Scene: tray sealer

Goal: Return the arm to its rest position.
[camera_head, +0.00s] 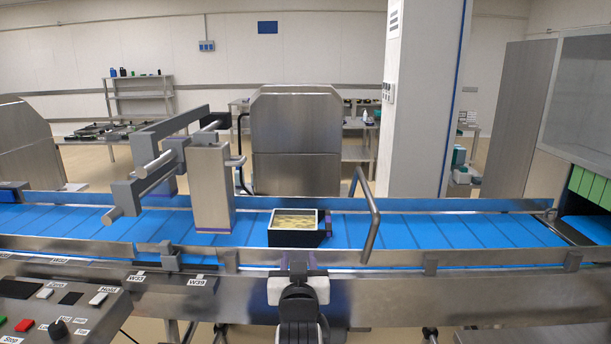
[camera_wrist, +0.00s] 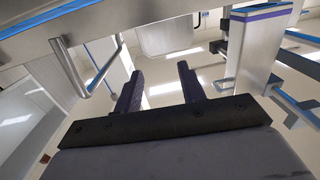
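My arm (camera_head: 299,315) rises from the bottom middle of the head view, in front of the conveyor's near rail. Its fingers cannot be made out clearly there. In the wrist view my gripper (camera_wrist: 158,78) has two dark fingers standing apart with an empty gap between them, so it is open and holds nothing. A black tray with pale yellowish contents (camera_head: 295,222) sits on the blue belt just beyond my arm. A small dark part shows at its right side; I cannot tell whether it belongs to the tray or my gripper.
A metal column (camera_head: 211,190) stands left of the tray, and a bent metal handle (camera_head: 373,215) rises to the right. Metal rails edge the blue belt (camera_head: 440,233). A control panel (camera_head: 60,305) is at lower left. The belt right of the handle is clear.

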